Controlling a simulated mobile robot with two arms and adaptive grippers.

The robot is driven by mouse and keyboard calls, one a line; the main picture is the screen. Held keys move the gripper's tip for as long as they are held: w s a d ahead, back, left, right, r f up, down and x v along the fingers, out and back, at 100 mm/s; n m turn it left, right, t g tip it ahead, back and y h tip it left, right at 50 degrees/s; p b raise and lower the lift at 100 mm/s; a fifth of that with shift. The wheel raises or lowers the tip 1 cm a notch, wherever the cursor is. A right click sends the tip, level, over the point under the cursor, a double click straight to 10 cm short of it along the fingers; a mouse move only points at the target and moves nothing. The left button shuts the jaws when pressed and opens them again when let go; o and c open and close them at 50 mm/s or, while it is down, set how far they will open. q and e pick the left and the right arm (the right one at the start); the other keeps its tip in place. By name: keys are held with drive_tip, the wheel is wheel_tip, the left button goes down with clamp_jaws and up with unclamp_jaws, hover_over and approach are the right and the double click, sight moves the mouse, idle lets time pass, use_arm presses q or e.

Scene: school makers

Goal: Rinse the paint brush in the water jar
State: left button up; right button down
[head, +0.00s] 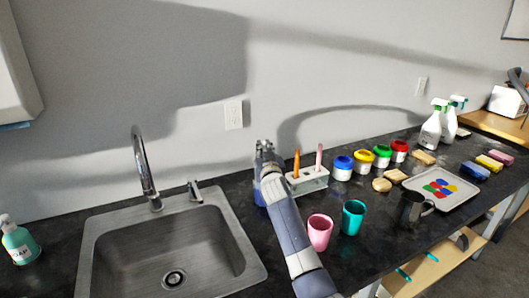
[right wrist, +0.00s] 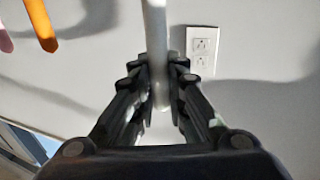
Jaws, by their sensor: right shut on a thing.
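My right gripper (head: 265,150) is raised behind the counter's middle, just left of the brush holder (head: 308,182). In the right wrist view the gripper (right wrist: 160,100) is shut on a pale, slim rod (right wrist: 154,40), apparently the paint brush handle. The brush's bristle end cannot be made out. An orange brush (head: 296,164) and a pink brush (head: 319,157) stand upright in the holder. A blue object (head: 258,194), possibly the water jar, is mostly hidden by my right arm. My left gripper is not in view.
A sink (head: 168,250) with a tall tap (head: 145,170) lies left of my arm. A pink cup (head: 319,233) and a teal cup (head: 353,217) stand close to its right. Lidded paint pots (head: 343,168), a palette tray (head: 455,191) and a dark mug (head: 411,209) are farther right.

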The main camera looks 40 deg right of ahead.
drive_tip(key=shift+d+r+p, duration=0.2)
drive_tip(key=shift+r+p, duration=0.25)
drive_tip(key=shift+r, duration=0.25)
drive_tip(key=shift+a+r+p, duration=0.1)
drive_tip(key=shift+r+p, duration=3.45)
drive_tip(key=shift+r, duration=1.15)
